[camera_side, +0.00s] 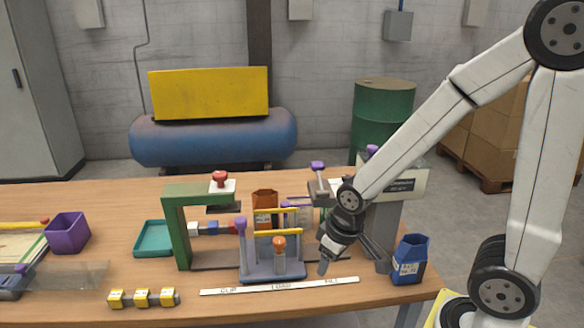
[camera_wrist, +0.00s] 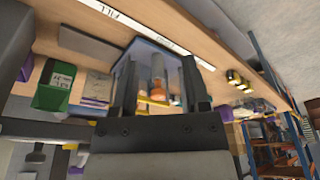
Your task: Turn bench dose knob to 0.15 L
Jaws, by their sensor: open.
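My gripper (camera_side: 352,268) is open and empty, pointing down over the right part of the bench. It is right of a blue-grey stand (camera_side: 262,274) and apart from it. The stand carries an orange-topped clear cylinder (camera_side: 279,255), a purple-topped post (camera_side: 240,240) and yellow bars. In the wrist view the open fingers (camera_wrist: 158,70) frame the orange-topped cylinder (camera_wrist: 158,72) beyond them. I cannot tell which part is the dose knob; no 0.15 L mark is readable. A grey machine (camera_side: 384,225) with a sign stands behind my gripper, partly hidden by my arm.
A blue labelled container (camera_side: 408,262) stands close right of my gripper. A green frame press (camera_side: 180,230) with a red knob stands left of the stand. A white strip (camera_side: 280,286) lies along the front. Yellow blocks (camera_side: 142,298), a teal tray (camera_side: 140,250) and a purple bin (camera_side: 68,236) are left.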

